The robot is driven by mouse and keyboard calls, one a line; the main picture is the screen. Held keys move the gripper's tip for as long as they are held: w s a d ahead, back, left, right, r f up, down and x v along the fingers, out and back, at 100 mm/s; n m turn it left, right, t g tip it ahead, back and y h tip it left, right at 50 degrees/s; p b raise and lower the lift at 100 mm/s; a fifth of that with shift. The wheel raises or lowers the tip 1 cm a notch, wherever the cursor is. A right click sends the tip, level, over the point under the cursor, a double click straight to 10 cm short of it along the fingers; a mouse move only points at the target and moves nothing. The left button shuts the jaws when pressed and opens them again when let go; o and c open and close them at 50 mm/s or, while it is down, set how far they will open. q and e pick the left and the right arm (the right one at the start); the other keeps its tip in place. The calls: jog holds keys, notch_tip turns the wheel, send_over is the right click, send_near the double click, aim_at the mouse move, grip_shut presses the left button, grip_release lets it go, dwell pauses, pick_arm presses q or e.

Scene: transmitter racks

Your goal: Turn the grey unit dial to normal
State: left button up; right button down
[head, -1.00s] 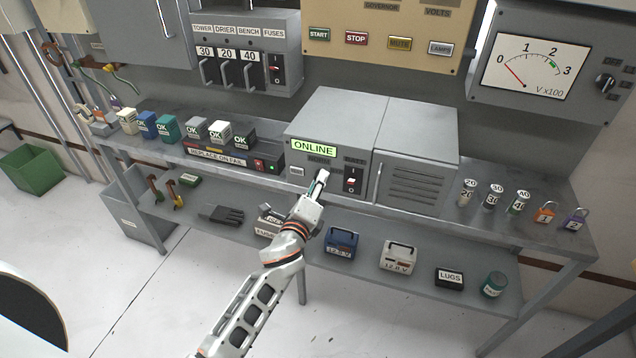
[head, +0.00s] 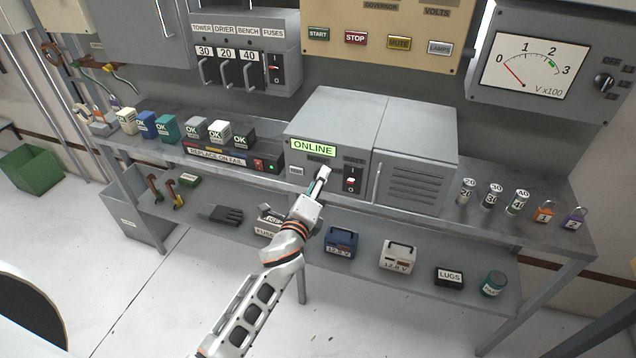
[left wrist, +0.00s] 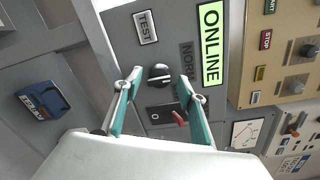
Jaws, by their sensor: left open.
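The grey unit (head: 333,110) stands on the bench top with a lit green ONLINE display (head: 313,148). A dark label starting NOR (left wrist: 188,58) is beside the dial. My left gripper (head: 322,180) is open in front of the panel and hides the dial in the head view. In the left wrist view its fingertips (left wrist: 160,77) lie on either side of the dial; contact cannot be told. My right gripper is out of view.
A louvred grey cabinet (head: 418,150) adjoins the unit on the right. Fuses and padlocks (head: 543,213) stand at the right of the bench. Several OK-labelled blocks (head: 218,133) stand to the left.

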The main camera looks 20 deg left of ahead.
pick_arm(q)
jog(key=s, duration=1.2)
jog(key=shift+r, duration=0.35)
jog(key=s+f+n+g+h, duration=0.2)
jog(key=s+f+n+g, duration=0.4)
jog(key=s+f+n, duration=1.2)
notch_tip(320, 180, down, 2)
jog(key=shift+s+a+f+n+g+h, duration=0.25)
jog(key=shift+s+a+h, duration=0.2)
jog(key=shift+s, duration=0.6)
